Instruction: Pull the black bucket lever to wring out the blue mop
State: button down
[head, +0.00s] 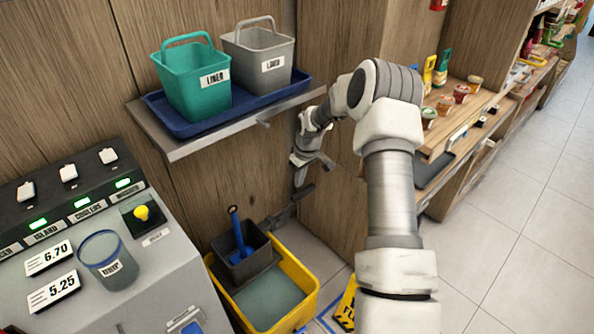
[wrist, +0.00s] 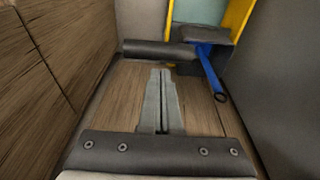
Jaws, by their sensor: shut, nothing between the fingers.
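The yellow mop bucket (head: 306,305) stands on the floor at bottom centre in the head view, with greyish water in it. A dark wringer basket (head: 243,272) sits at its back left, and the blue mop (head: 238,236) stands in it, handle up. The black lever (head: 280,217) rises from the bucket's back right side; its dark grip also shows in the wrist view (wrist: 158,50). My gripper (head: 299,181) is shut and empty, pointing down close to the lever grip. In the wrist view, the fingertips (wrist: 161,74) lie just below the grip; I cannot tell whether they touch.
A wall shelf (head: 190,147) with a blue tray, a teal bin (head: 190,92) and a grey bin (head: 258,62) is left of my arm. A grey counter (head: 165,265) stands at left. Wooden shelves with jars are at right. Tiled floor (head: 500,220) is clear at right.

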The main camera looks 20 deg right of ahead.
jog(key=shift+s+f, duration=0.2)
jog(key=shift+f, duration=0.2)
jog(key=shift+s+d, duration=0.1)
